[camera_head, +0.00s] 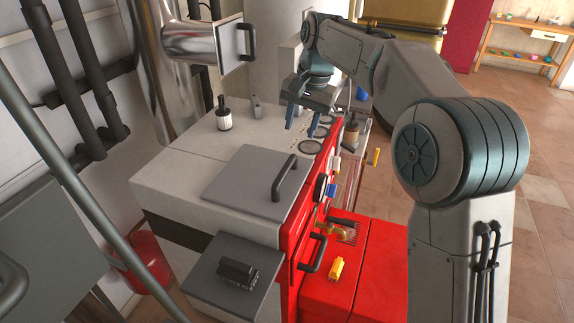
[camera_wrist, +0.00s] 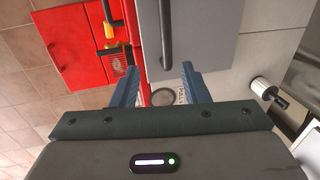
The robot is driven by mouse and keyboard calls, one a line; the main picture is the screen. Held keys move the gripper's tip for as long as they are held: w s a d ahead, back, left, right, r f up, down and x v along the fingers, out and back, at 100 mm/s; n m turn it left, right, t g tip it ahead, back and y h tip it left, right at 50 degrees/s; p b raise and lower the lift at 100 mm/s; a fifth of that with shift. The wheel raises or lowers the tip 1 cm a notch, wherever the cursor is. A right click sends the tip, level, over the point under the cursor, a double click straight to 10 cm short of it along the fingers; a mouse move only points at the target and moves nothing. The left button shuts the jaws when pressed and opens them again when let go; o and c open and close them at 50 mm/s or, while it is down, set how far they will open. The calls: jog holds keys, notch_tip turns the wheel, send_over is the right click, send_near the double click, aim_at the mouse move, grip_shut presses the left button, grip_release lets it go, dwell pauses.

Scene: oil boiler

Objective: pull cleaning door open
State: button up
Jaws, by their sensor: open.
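No door is labelled as the cleaning door. A closed grey panel (camera_head: 240,185) with a black bar handle (camera_head: 284,177) lies flat on top of the white boiler (camera_head: 180,170). In the wrist view the panel (camera_wrist: 205,30) and its handle (camera_wrist: 166,35) are beyond my fingertips. My gripper (camera_head: 301,122) is above the far part of the boiler top, behind the panel. Its fingers point down, open and empty, apart from the handle. The gripper also shows in the wrist view (camera_wrist: 160,72). The red front (camera_head: 312,254) has another black handle, facing outward.
A metal flue (camera_head: 195,42) with a handled end cover stands at the back. A grey plate (camera_head: 225,285) juts out at the near side. A red burner box (camera_head: 375,265) stands at the right front. Tiled floor right of my arm is clear.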

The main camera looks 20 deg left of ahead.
aim_at(286, 168)
jog(key=a+f, duration=0.1)
jog(key=f, duration=0.3)
jog(key=a+f, duration=0.1)
jog(key=f, duration=0.4)
jog(key=a+f, duration=0.1)
jog(key=f, duration=0.3)
jog(key=shift+w+a+f+b, duration=0.3)
jog(key=shift+a+f, duration=0.05)
jog(key=shift+a, duration=0.05)
jog(key=shift+r, duration=0.1)
grip_shut()
